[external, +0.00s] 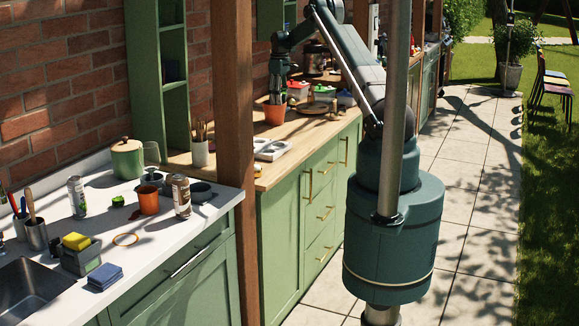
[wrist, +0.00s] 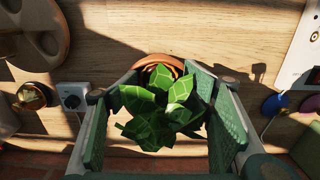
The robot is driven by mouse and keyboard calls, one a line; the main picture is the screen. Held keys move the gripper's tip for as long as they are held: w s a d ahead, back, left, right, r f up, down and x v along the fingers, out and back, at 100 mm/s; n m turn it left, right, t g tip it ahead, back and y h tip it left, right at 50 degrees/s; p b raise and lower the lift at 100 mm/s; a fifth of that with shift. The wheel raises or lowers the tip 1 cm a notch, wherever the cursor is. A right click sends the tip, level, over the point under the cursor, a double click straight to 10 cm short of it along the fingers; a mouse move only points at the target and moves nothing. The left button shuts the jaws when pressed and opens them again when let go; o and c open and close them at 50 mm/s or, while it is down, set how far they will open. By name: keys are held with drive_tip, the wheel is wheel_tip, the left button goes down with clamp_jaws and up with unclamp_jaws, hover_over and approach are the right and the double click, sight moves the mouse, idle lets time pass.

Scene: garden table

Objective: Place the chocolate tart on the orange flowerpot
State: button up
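The orange flowerpot (external: 274,114) stands upright on the wooden counter. In the wrist view its rim (wrist: 160,64) shows behind a green leafy plant (wrist: 160,108), which hides most of the pot. My gripper (external: 277,92) is right over the pot in the external view. In the wrist view my gripper (wrist: 165,120) has its fingers wide apart, one on each side of the leaves. I see no tart between them. I cannot make out the chocolate tart for sure; a small dark round thing (wrist: 32,95) at the left is too unclear to name.
A round wooden board (wrist: 38,30) lies at the upper left of the wrist view, with a white socket-like box (wrist: 73,96) below it. A white panel (wrist: 300,50) is at the right. Colourful containers (external: 322,93) stand beside the pot, and a brick wall (external: 60,90) is behind.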

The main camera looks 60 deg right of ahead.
drive_tip(key=shift+r, duration=0.1)
drive_tip(key=shift+r+p, duration=0.45)
drive_tip(key=shift+p, duration=0.05)
wheel_tip(320, 180, up, 12)
drive_tip(key=shift+b, duration=0.45)
idle(0.7)
